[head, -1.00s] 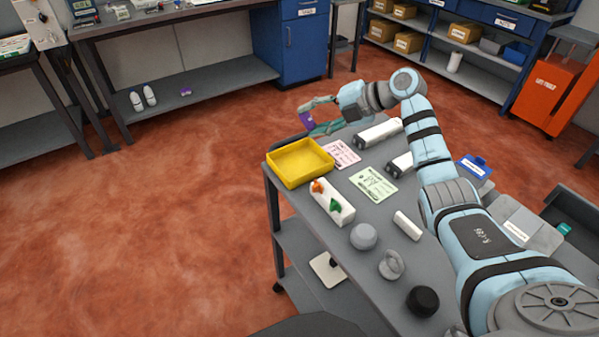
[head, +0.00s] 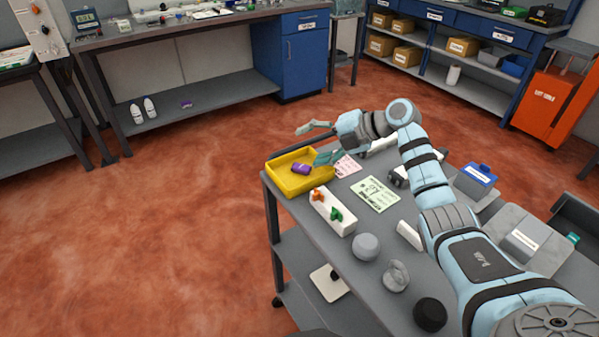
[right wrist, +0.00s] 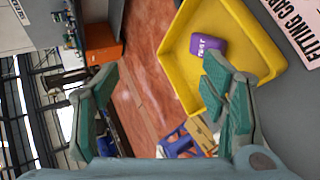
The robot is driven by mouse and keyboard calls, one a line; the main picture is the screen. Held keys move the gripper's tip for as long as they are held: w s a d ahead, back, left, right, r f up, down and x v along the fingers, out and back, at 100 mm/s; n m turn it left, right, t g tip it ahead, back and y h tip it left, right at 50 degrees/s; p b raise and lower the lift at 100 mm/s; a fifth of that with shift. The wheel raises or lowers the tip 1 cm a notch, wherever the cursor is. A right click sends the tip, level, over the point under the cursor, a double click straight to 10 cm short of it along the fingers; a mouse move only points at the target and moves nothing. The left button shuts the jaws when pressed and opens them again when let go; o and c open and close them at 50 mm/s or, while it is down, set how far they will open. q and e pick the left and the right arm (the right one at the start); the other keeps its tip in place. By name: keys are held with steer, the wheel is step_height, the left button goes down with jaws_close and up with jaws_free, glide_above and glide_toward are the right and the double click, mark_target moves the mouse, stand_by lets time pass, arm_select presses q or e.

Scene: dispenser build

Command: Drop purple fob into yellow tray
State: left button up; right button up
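The purple fob (head: 300,168) is in the yellow tray (head: 290,188) on the cart's far left corner. In the right wrist view the fob (right wrist: 207,45) shows white lettering and lies inside the yellow tray (right wrist: 262,45). My right gripper (head: 318,142) is open and empty beside the tray, its fingers spread wide apart. Its green-padded fingers (right wrist: 160,112) also show in the right wrist view with nothing between them. My left gripper is not in view.
On the cart (head: 390,228) are a pink card (head: 346,166), a green card (head: 376,193), a white block with orange and green pieces (head: 332,212), and several round knobs. A blue-lidded box (head: 479,176) stands right of my arm. Red floor lies left.

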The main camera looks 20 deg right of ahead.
steer(key=v, duration=1.2)
steer(key=shift+f, duration=0.1)
